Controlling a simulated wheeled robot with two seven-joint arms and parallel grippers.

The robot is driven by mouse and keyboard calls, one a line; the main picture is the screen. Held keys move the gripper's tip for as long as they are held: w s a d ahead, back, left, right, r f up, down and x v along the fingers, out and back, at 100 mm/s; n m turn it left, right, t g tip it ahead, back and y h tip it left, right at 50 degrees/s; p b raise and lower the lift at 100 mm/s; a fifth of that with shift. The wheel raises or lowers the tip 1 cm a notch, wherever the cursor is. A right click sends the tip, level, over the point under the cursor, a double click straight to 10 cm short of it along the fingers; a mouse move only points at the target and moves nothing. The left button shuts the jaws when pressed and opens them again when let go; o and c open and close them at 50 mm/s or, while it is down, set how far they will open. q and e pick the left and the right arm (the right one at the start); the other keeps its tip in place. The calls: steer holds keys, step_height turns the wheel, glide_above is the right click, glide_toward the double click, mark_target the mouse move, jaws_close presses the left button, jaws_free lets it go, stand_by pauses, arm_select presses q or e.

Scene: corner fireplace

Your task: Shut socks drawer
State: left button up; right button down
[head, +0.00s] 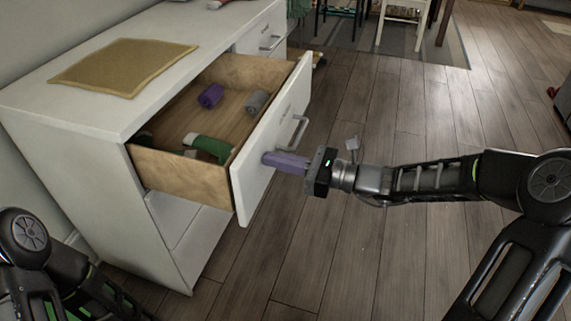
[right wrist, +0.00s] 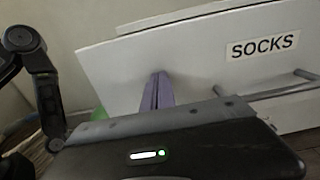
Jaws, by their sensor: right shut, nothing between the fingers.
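The socks drawer (head: 186,170) stands pulled out of the white cabinet (head: 60,165), with rolled purple, grey and green socks inside. Its white front (head: 262,165) has a bar handle (head: 299,130); in the right wrist view the front (right wrist: 195,60) carries a label reading SOCKS (right wrist: 262,45). My right gripper (head: 268,159) is shut and empty, its purple fingers pointing at the outer face of the front, left of and below the handle. The fingertips (right wrist: 156,80) are at or very near that face; contact is hard to tell. My left gripper is out of view; only my left arm shows.
A tan cloth (head: 123,66) lies on the cabinet top. Another drawer with a handle (head: 268,43) is at the cabinet's far end. Chairs (head: 403,20) and a rug (head: 420,48) are at the back. The wooden floor (head: 385,120) in front is mostly clear.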

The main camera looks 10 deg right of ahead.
stand_by(0.3)
